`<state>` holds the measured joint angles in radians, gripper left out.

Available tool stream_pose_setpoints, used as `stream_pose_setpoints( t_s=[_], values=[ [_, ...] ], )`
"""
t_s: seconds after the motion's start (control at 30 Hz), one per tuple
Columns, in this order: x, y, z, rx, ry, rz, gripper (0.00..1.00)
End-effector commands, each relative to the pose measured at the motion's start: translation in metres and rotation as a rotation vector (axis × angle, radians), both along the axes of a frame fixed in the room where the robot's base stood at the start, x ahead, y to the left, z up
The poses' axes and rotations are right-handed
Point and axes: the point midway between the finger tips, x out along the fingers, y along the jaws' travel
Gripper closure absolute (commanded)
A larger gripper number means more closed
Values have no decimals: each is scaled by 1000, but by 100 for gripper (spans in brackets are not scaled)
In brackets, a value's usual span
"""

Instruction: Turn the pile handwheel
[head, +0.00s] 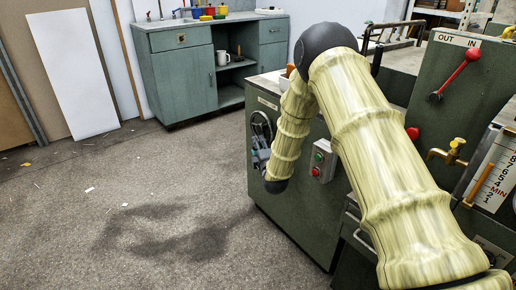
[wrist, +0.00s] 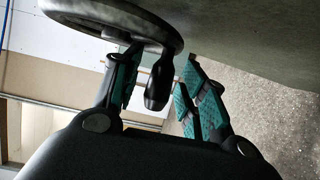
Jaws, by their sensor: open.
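The pile handwheel (head: 262,125) is a dark spoked wheel on the end face of the green machine, partly hidden by my arm and gripper. In the wrist view its grey rim (wrist: 115,16) fills the upper left, and a black crank handle (wrist: 158,82) sticks out from it. My gripper (wrist: 161,75) is open, with one teal-padded finger on each side of the handle. A gap shows between the handle and the right finger; contact on the left is unclear. In the head view my gripper (head: 261,158) is at the lower part of the wheel.
A button box (head: 323,160) with green and red buttons is on the machine side, right of my forearm. A red-knobbed lever (head: 456,76) and brass tap (head: 447,152) are further right. A green cabinet (head: 185,75) stands behind.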

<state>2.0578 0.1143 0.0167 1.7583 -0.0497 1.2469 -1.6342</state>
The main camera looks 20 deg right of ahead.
Motion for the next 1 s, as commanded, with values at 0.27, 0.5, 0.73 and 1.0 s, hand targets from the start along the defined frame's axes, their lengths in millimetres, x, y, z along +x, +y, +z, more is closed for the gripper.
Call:
stream_pose_setpoints(
  t_s=[0.27,0.5,0.73,1.0],
  values=[
    [0,0,0,0,0,0,98],
    [0,0,0,-1,2,0,100],
    [-3,-2,5,-13,33,-1,100],
    [-12,-15,14,-53,145,-12,100]
  ],
)
